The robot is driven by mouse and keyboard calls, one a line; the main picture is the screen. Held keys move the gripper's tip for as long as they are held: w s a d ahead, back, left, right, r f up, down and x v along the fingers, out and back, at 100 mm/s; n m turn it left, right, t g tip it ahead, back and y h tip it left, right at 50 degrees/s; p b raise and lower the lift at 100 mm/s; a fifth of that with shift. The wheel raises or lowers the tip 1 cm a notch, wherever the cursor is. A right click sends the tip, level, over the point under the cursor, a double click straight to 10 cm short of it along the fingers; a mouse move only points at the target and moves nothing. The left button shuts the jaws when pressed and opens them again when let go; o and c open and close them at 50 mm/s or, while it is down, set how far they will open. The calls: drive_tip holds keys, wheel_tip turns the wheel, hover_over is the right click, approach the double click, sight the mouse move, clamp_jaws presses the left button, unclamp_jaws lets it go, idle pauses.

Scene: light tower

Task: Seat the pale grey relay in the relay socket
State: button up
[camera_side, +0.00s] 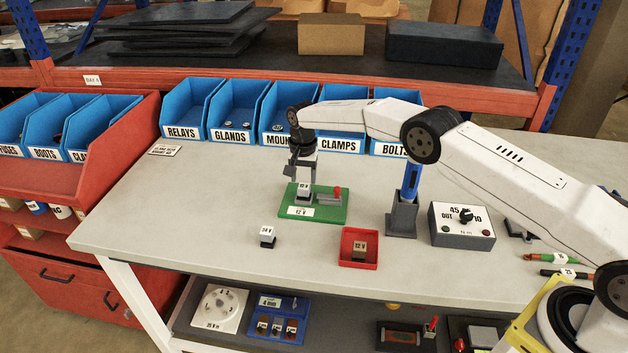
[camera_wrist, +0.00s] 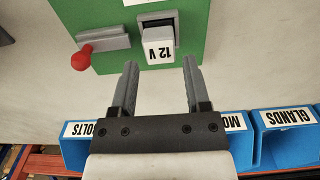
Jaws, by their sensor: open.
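The pale grey relay (camera_side: 304,188), marked 12 V, stands at the relay socket on the green board (camera_side: 330,213). It also shows in the wrist view (camera_wrist: 160,50), with the dark edge of the socket around its far side; I cannot tell how deep it sits. A red-knobbed lever (camera_side: 337,190) is beside it on the board, also in the wrist view (camera_wrist: 82,60). My gripper (camera_side: 304,177) is just above the relay, pointing down. In the wrist view its two fingers (camera_wrist: 160,72) are apart, with nothing held between them.
A white-topped relay (camera_side: 267,236) marked 24 V stands on the bench in front. A red tray (camera_side: 345,261) holds a brownish 12 V relay (camera_side: 359,249). A blue-handled tool stands in a grey holder (camera_side: 402,218) to the right. Blue bins (camera_side: 236,110) line the back.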

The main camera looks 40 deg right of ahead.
sight(308, 188)
wheel_tip(308, 188, up, 7)
drive_tip(key=shift+r, duration=0.2)
idle(0.5)
drive_tip(key=shift+r, duration=0.1)
drive_tip(key=s+d+r+n+t, duration=0.1)
drive_tip(key=s+r+n, duration=0.15)
drive_tip(key=s, duration=0.45)
drive_tip(key=s+d+r+n, duration=0.2)
drive_tip(key=s+r, duration=0.1)
drive_tip(key=s, duration=0.4)
drive_tip(key=s+d+f+n+t, duration=0.1)
drive_tip(key=s+n, duration=0.3)
drive_tip(key=s, duration=1.8)
drive_tip(key=shift+s+d+f+t, duration=0.15)
drive_tip(key=shift+d+f+t, duration=0.05)
drive_tip(key=shift+f+t, duration=0.15)
